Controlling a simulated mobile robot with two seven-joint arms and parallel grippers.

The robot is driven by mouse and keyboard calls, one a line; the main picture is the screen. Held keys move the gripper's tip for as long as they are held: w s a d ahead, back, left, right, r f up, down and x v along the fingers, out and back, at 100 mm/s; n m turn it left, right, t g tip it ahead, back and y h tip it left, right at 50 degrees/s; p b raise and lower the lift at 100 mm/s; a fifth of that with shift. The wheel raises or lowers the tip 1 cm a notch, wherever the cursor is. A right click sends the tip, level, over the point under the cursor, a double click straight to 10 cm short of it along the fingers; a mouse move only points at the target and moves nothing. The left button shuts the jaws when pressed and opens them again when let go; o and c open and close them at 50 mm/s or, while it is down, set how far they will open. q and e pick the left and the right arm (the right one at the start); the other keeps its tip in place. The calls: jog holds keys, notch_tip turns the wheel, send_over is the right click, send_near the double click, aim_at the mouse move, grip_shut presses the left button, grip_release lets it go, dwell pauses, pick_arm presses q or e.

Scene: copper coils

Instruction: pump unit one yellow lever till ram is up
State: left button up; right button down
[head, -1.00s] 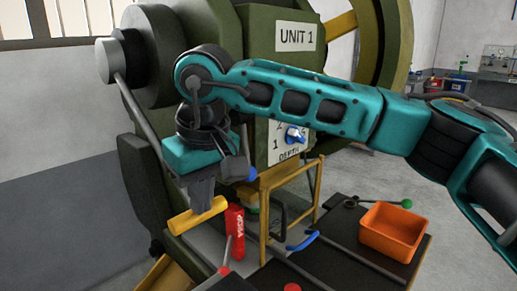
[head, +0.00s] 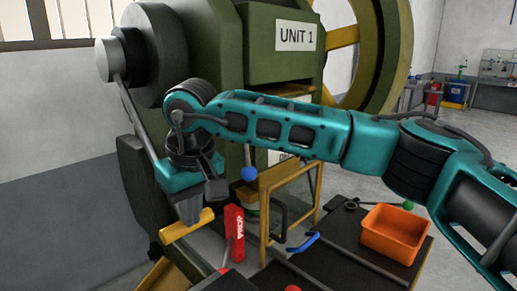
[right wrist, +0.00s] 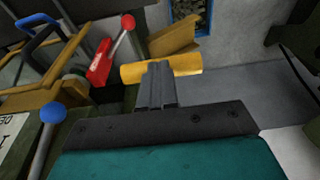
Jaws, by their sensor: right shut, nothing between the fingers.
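The yellow lever's thick bar (head: 180,231) is low in front of the green press marked UNIT 1 (head: 297,37). My right gripper (head: 191,218) is shut and empty, with its fingertips at the bar's upper side. In the right wrist view the bar (right wrist: 187,64) lies across the tips of the shut fingers (right wrist: 157,68); whether they touch cannot be told for sure. No ram can be clearly made out; my right arm covers part of the press front. My left gripper is not in view.
A red block with white lettering (head: 233,225) stands right of the bar. A blue-knobbed lever (head: 249,174) and a yellow-framed guard (head: 264,215) are close to my arm. An orange bin (head: 392,240) is on the dark table at right.

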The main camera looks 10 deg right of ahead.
jog(key=s+d+r+p, duration=0.2)
jog(key=r+p, duration=0.1)
jog(key=r, duration=0.3)
jog(key=s+d+r+p, duration=0.2)
jog(key=s+r+p, duration=0.1)
jog(key=r, duration=0.4)
jog(key=shift+s+r+p, duration=0.15)
jog(key=shift+s+p, duration=0.2)
jog(key=shift+d, duration=0.1)
dwell(0.4)
jog(key=shift+b+x, duration=0.5)
jog(key=shift+x, duration=0.3)
jog(key=shift+s+d, duration=0.1)
jog(key=shift+s, duration=0.1)
